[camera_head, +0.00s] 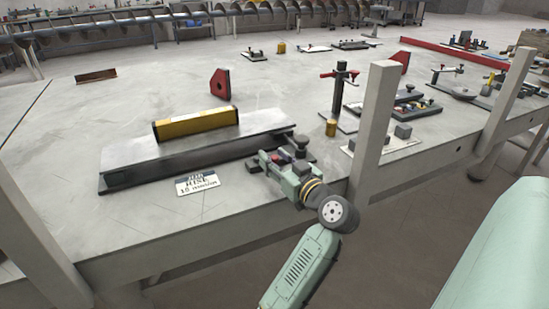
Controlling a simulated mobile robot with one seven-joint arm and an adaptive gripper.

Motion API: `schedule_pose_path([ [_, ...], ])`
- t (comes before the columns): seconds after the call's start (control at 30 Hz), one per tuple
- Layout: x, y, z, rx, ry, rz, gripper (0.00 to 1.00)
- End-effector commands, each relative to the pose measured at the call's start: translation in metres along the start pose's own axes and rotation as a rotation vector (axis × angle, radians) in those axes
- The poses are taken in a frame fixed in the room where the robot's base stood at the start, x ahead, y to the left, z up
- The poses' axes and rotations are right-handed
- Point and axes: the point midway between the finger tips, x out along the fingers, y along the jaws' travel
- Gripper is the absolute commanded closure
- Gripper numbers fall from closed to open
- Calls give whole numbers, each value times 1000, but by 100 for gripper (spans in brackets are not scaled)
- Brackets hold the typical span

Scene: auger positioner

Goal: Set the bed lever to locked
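A long dark metal bed (130,160) with a grey top lies on the left of the large table. At its right end is a dark knob-like part (300,141) that may belong to the bed lever; my arm hides much of this area. I cannot make out the lever's handle or its setting. My gripper (268,163) is at the bed's front right corner, close to this part. Its fingers are small and partly hidden, so whether it is open, or touches anything, does not show.
A yellow block (196,123) rests on the bed. A white label card (197,183) lies in front. A pale post (374,130) rises right of my arm. A dark stand (339,90) and a yellow cylinder (331,128) stand behind. The table's left front is clear.

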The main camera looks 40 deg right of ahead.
Motion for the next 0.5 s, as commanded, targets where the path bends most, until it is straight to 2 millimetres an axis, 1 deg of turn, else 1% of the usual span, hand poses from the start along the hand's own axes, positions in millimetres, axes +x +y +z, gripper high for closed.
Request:
schedule_pose_path([
  [0.17,-31,1,1,-2,-2,5,62],
  [0.3,-62,2,1,-1,-1,7,62],
  [0.4,-82,1,1,-1,-1,5,62],
  [0.5,-98,1,0,-1,0,4,62],
])
